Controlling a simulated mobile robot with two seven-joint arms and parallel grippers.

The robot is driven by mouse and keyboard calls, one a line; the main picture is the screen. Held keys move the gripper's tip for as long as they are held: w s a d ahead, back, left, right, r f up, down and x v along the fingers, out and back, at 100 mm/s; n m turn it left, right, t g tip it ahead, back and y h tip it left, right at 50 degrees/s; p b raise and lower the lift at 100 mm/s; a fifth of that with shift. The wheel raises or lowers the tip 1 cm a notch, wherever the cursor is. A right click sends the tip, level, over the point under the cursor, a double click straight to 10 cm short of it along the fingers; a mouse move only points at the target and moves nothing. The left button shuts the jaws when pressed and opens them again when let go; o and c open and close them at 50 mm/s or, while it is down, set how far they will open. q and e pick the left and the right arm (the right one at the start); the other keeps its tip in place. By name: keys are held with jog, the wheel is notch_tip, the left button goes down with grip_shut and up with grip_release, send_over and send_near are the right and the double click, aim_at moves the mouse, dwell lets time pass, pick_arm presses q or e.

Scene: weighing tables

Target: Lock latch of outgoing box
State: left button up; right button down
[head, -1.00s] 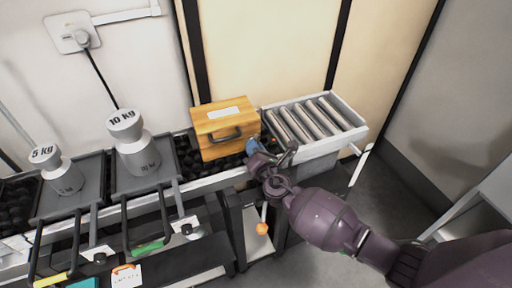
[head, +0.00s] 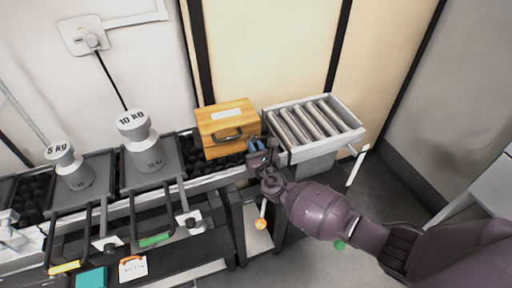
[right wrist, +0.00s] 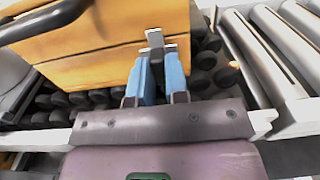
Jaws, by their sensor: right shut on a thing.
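The outgoing box is a yellow wooden box (head: 222,138) with a dark handle and a white label on its lid. It sits on the black roller bed, and its front fills the upper left of the right wrist view (right wrist: 110,65). A grey metal latch (right wrist: 156,42) is on the box's side. My right gripper (head: 257,146) is at the box's front right corner. Its blue fingers (right wrist: 160,78) are shut on the latch, which stands between their tips. The fingers hide part of the latch. My left gripper is out of both views.
A roller conveyor (head: 313,122) with a white frame stands right of the box. A 10 kg weight (head: 143,145) and a 5 kg weight (head: 71,168) stand on grey scale plates to the left. An orange-knobbed lever (head: 261,223) hangs below my gripper.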

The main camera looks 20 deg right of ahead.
dwell(0.5)
jog(key=c, duration=1.4)
grip_release()
jog(key=shift+s, duration=0.5)
jog(key=s+p, duration=0.1)
jog(key=s, duration=0.8)
jog(key=shift+s+p, duration=0.3)
jog(key=shift+s, duration=0.1)
jog(key=shift+d, duration=0.1)
